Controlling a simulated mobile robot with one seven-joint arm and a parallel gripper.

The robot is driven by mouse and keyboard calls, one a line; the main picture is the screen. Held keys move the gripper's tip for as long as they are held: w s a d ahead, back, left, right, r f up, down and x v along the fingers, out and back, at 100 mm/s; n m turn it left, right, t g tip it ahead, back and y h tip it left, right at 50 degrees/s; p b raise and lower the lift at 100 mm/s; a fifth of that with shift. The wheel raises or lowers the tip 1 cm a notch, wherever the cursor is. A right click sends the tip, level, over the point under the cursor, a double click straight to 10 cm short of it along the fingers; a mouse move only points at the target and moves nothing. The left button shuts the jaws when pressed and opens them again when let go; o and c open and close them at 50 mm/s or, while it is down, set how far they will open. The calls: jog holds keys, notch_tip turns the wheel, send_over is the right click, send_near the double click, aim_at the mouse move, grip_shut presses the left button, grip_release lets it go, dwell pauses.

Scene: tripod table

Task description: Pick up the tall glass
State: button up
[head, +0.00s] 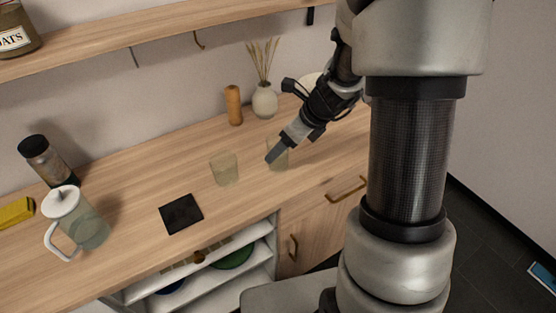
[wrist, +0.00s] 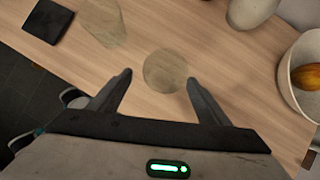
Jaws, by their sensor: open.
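A clear, faintly green glass (head: 281,162) stands upright on the wooden counter in the head view, partly hidden by my gripper (head: 274,153). In the wrist view this glass (wrist: 165,70) is seen from nearly straight above as a round shape. It lies between the open fingertips of my gripper (wrist: 159,78), with space on both sides. A second clear glass (head: 225,169) stands to its left in the head view. It also shows at the upper left of the wrist view (wrist: 103,24). I cannot surely tell which glass is taller.
A black square coaster (head: 181,214) lies left of the glasses. A lidded pitcher (head: 80,222) and a dark-capped jar (head: 47,160) stand farther left. A wooden cylinder (head: 234,106) and a white vase (head: 264,101) stand behind. A bowl with fruit (wrist: 305,76) is right in the wrist view.

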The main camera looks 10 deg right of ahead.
jog(key=x, duration=0.3)
jog(key=w+b+x, duration=0.1)
jog(key=x, duration=0.3)
jog(key=shift+b, duration=0.3)
jog(key=shift+r, duration=0.1)
jog(key=shift+c, duration=0.3)
jog(key=c, duration=1.2)
